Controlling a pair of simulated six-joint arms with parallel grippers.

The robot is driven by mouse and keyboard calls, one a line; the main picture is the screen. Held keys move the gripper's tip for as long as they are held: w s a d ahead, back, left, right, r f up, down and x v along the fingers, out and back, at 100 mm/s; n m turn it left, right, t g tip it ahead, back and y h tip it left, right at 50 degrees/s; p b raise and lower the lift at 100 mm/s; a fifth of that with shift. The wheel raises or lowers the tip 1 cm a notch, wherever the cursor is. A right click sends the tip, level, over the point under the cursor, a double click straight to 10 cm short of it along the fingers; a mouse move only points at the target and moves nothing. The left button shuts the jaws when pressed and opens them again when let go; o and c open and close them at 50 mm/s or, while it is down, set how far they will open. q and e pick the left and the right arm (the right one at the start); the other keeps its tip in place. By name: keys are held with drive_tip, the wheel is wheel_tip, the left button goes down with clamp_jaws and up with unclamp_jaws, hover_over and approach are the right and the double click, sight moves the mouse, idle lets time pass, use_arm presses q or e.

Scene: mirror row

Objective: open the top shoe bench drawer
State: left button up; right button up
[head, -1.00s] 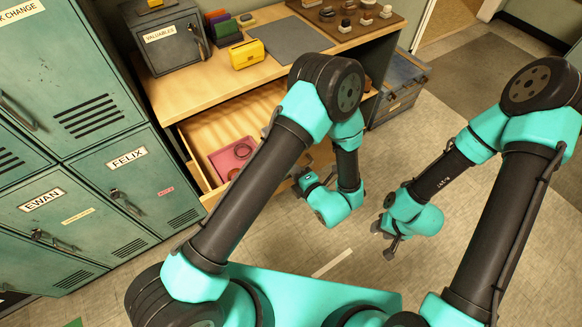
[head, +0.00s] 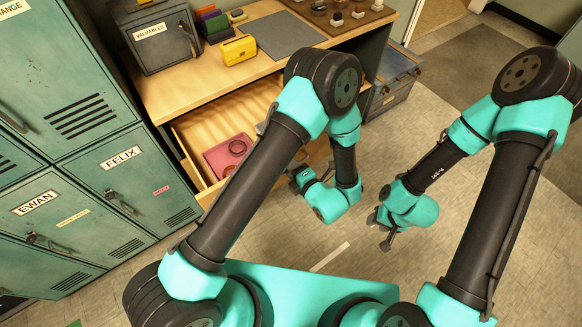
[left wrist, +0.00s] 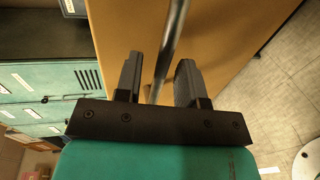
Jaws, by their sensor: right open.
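The top shoe bench drawer (head: 195,135) stands pulled out below the wooden bench top (head: 160,95). A pink tray (head: 214,163) with a dark ring-shaped thing lies inside it. My left arm hides much of the drawer's front. My left gripper (head: 297,180) is low in front of the bench. In the left wrist view its fingers (left wrist: 157,82) are apart, on either side of a metal bar handle (left wrist: 172,40) along a wooden front (left wrist: 225,50); a gap shows beside the bar. My right gripper (head: 381,232) is open and empty over the floor, away from the bench.
Green lockers (head: 90,110) stand close on the left of the drawer. A grey valuables box (head: 160,45) and a yellow box (head: 238,49) sit on the bench top. A grey chest (head: 393,82) is right of the bench. The floor (head: 330,250) in front is clear.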

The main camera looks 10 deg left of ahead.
use_arm(q)
drive_tip(key=v, duration=0.6)
drive_tip(key=shift+s+d, duration=0.25)
drive_tip(key=shift+x, duration=3.85)
drive_tip(key=shift+r, duration=0.1)
drive_tip(key=v, duration=0.7)
drive_tip(key=shift+s+d, duration=0.2)
drive_tip(key=shift+w+a, duration=0.1)
drive_tip(key=shift+a, duration=0.05)
drive_tip(key=shift+x, duration=3.75)
